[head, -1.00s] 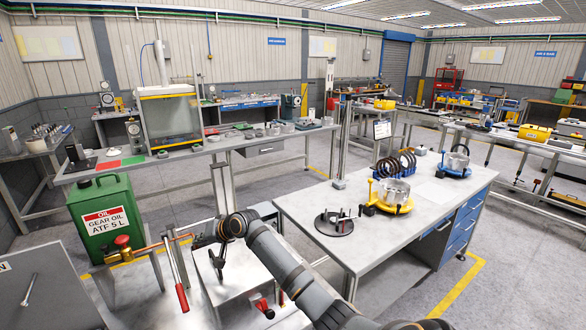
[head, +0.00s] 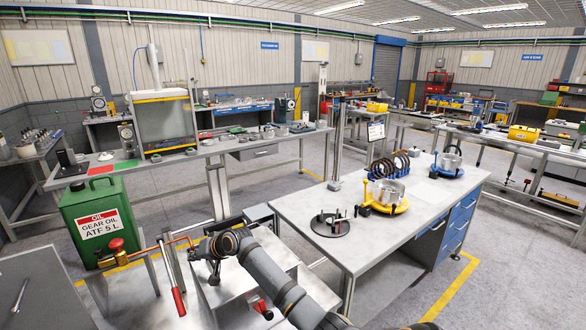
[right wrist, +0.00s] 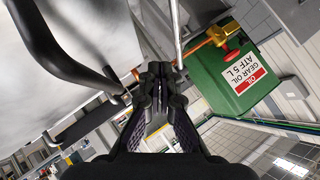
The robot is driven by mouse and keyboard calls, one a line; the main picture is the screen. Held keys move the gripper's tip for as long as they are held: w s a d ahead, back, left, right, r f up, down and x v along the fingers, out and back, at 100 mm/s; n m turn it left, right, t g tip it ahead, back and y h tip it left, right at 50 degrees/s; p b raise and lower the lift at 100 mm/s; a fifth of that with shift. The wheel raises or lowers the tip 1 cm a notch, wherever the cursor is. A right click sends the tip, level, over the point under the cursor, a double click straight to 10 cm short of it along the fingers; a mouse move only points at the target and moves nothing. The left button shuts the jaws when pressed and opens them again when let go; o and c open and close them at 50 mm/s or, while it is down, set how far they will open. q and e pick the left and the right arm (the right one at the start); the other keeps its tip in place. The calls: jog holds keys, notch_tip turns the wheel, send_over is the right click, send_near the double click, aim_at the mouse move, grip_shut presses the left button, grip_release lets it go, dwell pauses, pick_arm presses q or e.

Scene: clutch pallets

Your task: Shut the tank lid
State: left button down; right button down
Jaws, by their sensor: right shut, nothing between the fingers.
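A shiny metal tank (head: 285,255) stands at the bottom middle of the head view, partly hidden by my right arm. In the right wrist view, a broad pale metal surface with a curved black handle (right wrist: 62,55) fills the upper left; it looks like the tank lid. I cannot tell how far the lid is open. My right gripper (head: 213,280) points down over the tank's left part. In the right wrist view its fingertips (right wrist: 160,75) are together and empty, to the right of the black handle and apart from it. My left gripper is not in view.
A green oil can (head: 100,222) stands at left, beside a brass valve with a red knob (head: 117,244). A red-handled lever (head: 178,300) stands close left of my right gripper. A workbench (head: 300,222) with clutch parts stands to the right.

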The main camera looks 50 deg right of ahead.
jog(key=shift+r, duration=0.1)
jog(key=shift+r+p, duration=0.35)
jog(key=shift+p, duration=0.05)
jog(key=s+a+r, duration=0.2)
jog(key=s+r, duration=0.5)
jog(key=r, duration=0.3)
